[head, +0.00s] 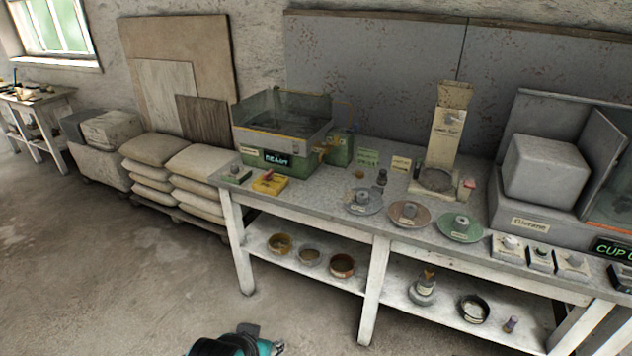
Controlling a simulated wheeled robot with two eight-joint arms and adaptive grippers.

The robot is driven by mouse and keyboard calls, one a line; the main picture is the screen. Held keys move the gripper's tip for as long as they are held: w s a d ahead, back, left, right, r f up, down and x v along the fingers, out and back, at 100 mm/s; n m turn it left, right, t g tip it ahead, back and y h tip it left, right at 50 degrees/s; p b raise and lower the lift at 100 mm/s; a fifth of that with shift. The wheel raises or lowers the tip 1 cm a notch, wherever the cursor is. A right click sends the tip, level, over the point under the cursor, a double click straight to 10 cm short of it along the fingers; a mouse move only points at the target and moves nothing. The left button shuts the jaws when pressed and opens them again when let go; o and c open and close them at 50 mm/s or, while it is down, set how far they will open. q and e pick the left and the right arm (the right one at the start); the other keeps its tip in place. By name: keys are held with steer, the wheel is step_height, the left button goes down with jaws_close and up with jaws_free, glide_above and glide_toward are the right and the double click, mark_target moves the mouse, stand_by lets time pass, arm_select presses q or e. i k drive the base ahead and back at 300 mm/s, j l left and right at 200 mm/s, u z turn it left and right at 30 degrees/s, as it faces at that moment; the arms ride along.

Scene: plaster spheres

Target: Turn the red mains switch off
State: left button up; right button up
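A small yellow box (271,183) with a red switch lever (268,175) on top sits at the left front of the workbench, in front of the green machine (248,157). The lever's exact position is too small to tell. The machine has a clear-walled tub and a lit display (276,159) that seems to read "READY". No gripper fingers show in this view. Only a black and teal part of my own body shows at the bottom edge, well below and apart from the bench.
The bench (318,187) also carries a small green box (236,175), several round plates, a tall cream stand (444,140) and a grey cabinet (545,170) at the right. Bowls stand on its lower shelf. Stacked sacks (157,149) lie left of it. The floor in front is clear.

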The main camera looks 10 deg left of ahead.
mark_target(267, 176)
steer(key=i+j+z, duration=0.15)
steer(key=i, duration=0.25)
steer(key=i+j+z, duration=0.2)
steer(key=i+j, duration=0.15)
